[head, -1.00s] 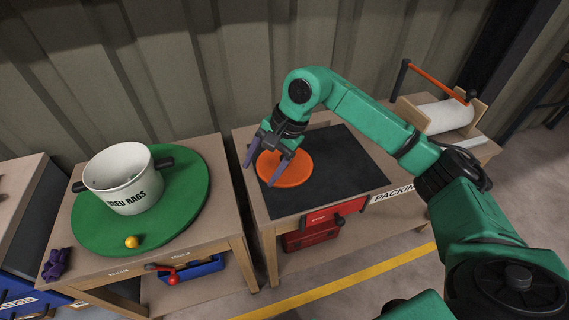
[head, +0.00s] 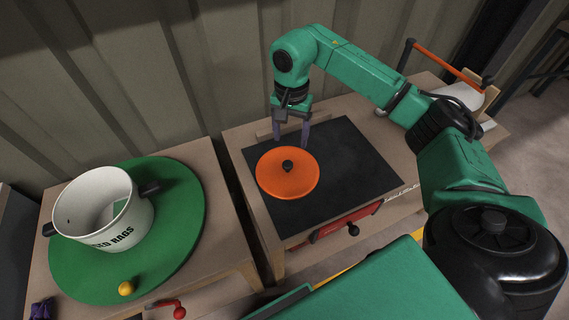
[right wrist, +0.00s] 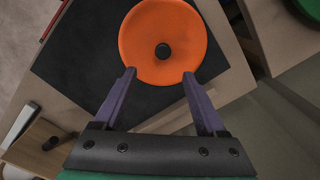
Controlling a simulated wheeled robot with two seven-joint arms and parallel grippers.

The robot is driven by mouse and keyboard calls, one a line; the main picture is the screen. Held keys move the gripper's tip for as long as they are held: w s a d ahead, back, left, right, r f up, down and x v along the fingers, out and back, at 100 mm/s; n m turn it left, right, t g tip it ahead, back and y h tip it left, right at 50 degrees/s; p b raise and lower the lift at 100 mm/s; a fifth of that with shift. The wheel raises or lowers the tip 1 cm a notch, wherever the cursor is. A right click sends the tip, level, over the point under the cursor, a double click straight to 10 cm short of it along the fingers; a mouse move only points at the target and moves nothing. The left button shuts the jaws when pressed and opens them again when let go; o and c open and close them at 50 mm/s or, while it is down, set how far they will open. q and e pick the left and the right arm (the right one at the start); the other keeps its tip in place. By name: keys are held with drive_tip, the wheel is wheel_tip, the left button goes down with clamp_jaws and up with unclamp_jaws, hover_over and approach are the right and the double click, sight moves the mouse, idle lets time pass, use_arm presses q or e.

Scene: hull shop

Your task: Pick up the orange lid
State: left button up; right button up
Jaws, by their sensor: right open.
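The orange lid (head: 287,185) is a round disc with a black knob in its middle. It lies flat on the black mat (head: 345,165) on the right-hand table. My right gripper (head: 291,143) is open and empty at the back edge of the lid, with its fingers pointing down. In the right wrist view, the lid (right wrist: 163,25) and its knob (right wrist: 162,51) lie beyond the two purple fingertips (right wrist: 158,74), roughly centred between them. The knob is not between the fingers. My left gripper is not in view.
A white pot (head: 92,221) stands on a green round board (head: 172,245) on the left table, with a yellow ball (head: 126,288) beside it. A paper roll holder (head: 482,82) with an orange bar is at the back right. A gap separates the two tables.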

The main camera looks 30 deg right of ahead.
sight(287, 163)
drive_tip(key=f, duration=0.4)
drive_tip(key=shift+s, duration=0.2)
drive_tip(key=f, duration=0.1)
drive_tip(key=f+p, duration=0.1)
drive_tip(key=f, duration=0.3)
drive_tip(key=shift+w+a+f+p, duration=0.25)
drive_tip(key=shift+p, duration=0.15)
drive_tip(key=shift+f, duration=0.5)
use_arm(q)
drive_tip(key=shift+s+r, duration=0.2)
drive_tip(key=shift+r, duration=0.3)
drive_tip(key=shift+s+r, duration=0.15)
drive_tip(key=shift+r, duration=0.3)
use_arm(e)
drive_tip(key=shift+w, duration=0.1)
clamp_jaws()
